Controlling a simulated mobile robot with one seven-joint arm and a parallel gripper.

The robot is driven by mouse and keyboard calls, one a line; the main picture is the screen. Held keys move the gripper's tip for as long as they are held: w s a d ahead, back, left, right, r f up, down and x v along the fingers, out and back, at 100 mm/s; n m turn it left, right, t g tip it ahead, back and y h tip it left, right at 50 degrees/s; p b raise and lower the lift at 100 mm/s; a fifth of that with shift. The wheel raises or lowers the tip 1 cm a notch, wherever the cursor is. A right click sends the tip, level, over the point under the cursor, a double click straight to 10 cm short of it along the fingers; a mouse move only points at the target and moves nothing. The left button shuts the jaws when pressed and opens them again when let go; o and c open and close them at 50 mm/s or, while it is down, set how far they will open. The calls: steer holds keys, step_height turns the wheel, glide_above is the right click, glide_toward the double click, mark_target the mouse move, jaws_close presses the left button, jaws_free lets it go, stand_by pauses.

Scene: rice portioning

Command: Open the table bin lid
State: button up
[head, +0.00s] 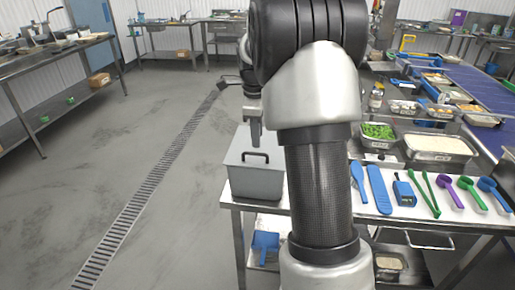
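The table bin (256,182) is a grey box at the left end of the steel table. Its light grey lid (236,151) lies flat on it and looks closed. A dark handle (256,156) shows near the lid's front edge. My gripper (255,138) points down just above the lid, behind the handle in the picture. I cannot tell whether it touches the lid or whether its fingers are open.
Blue, green and purple utensils (377,189) lie on the table (452,221) right of my arm. Food trays (438,148) stand behind them. A blue conveyor (480,87) runs at the right. The floor (170,215) left of the bin is clear.

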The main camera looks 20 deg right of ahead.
steer(key=f, duration=0.4)
steer(key=w+f, duration=0.1)
steer(key=f, duration=0.1)
steer(key=shift+d, duration=0.35)
steer(key=shift+c, duration=0.4)
jaws_close()
